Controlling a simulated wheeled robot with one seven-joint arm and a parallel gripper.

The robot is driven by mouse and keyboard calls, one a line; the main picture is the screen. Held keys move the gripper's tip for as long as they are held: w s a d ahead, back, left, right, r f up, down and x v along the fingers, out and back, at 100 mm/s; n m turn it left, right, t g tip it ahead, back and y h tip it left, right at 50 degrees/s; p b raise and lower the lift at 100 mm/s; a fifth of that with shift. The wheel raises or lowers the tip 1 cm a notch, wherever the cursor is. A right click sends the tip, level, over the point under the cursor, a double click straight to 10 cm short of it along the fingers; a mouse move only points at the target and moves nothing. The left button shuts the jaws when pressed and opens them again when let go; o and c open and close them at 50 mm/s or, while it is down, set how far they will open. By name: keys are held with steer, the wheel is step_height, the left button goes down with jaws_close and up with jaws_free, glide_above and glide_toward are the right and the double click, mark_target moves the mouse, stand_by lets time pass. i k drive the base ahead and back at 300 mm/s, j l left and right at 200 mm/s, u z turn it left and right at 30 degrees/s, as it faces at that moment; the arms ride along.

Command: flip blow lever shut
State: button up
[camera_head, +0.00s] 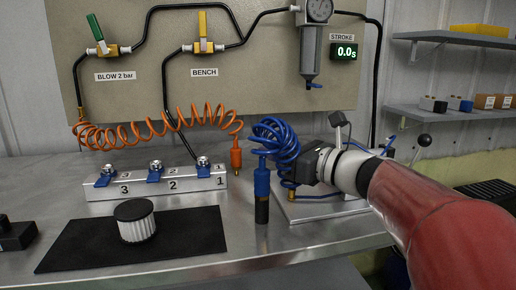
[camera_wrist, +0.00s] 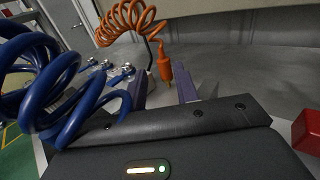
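The blow valve (camera_head: 105,50) is on the back panel at the upper left, above the label BLOW 2 bar (camera_head: 115,76). Its green lever (camera_head: 95,27) points up and leans slightly left, across the roughly level pipe run. My gripper (camera_wrist: 162,90) is open, with its two fingers apart and nothing seen between them. In the head view my gripper (camera_head: 308,165) is low over the bench, right of the blue coiled hose and far right of and below the green lever. Its fingertips are hard to make out there. The green lever is not in the wrist view.
A yellow-handled valve (camera_head: 203,32) is above the label BENCH. An orange coiled hose (camera_head: 160,130) hangs below the valves. A manifold (camera_head: 157,184) with blue levers, a filter (camera_head: 137,221) on a black mat, and a blue coiled hose (camera_head: 275,139) stand on the bench.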

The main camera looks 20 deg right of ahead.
mark_target(94, 23)
steer(key=k, duration=1)
